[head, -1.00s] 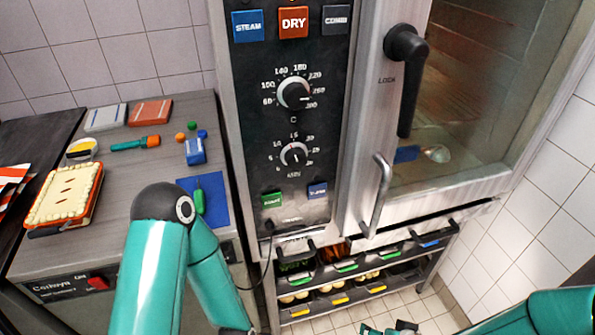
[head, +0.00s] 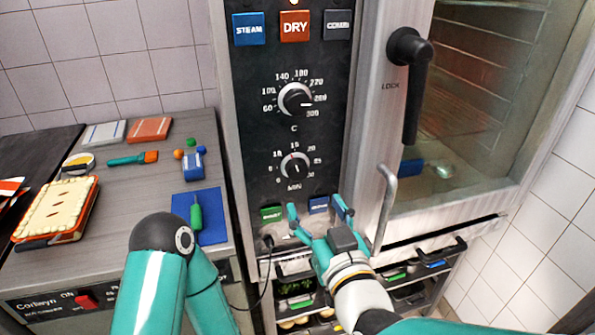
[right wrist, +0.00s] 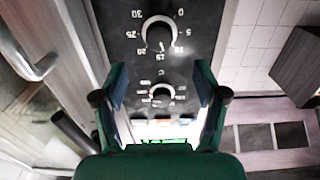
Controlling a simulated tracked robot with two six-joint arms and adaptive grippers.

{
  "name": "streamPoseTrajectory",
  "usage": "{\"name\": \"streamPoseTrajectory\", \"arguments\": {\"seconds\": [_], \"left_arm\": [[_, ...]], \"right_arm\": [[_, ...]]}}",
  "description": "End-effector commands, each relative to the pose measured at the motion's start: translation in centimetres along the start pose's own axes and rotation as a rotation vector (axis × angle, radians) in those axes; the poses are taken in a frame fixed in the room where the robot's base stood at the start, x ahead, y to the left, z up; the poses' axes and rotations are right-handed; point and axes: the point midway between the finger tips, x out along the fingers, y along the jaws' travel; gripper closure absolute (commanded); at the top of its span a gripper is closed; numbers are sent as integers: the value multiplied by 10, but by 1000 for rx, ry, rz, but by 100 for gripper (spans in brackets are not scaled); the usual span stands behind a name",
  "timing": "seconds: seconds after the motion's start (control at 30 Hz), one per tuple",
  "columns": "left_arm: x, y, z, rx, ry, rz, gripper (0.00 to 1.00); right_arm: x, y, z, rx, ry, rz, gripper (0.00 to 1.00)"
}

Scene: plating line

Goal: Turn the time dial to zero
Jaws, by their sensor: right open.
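The time dial (head: 294,167), a round knob marked MIN on a dark oven panel, sits below the temperature dial. Its mark seems to point up near 15, though it is small. It also shows upside down in the right wrist view (right wrist: 160,33), ahead of my fingers. My right gripper (head: 315,210) is open and empty, just below the time dial, in front of the panel's lower buttons. In the right wrist view its two fingers (right wrist: 161,82) stand apart, touching neither dial. My left gripper is out of view; only my left arm shows.
The temperature dial (head: 295,98) is above. The green button (head: 271,214) and blue button (head: 318,204) are below, close to my right gripper. The oven door handle (head: 384,205) and black lock lever (head: 410,85) stick out at right. A counter (head: 120,190) with food and tools is at left.

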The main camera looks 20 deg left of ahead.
Motion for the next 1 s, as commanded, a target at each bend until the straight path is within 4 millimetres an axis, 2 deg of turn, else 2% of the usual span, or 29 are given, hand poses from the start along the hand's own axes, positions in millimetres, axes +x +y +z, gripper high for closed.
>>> {"name": "streamPoseTrajectory", "arguments": {"seconds": [0.03, 0.2, 0.43, 0.6, 0.9, 0.93, 1.0], "left_arm": [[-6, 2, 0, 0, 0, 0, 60], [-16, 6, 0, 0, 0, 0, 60], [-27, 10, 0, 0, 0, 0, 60], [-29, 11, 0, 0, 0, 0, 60], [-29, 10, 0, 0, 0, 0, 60], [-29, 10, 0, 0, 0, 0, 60], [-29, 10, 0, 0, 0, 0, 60]], "right_arm": [[13, 0, -2, 1, -3, 1, 28], [50, 0, -1, 1, -3, 1, 28], [86, 0, -1, 1, -2, 0, 28], [99, 1, 0, 1, -1, 1, 28], [101, 1, 1, 1, -1, 1, 28], [101, 1, 1, 1, -1, 1, 30], [101, 1, 1, 1, -1, 1, 42]]}}
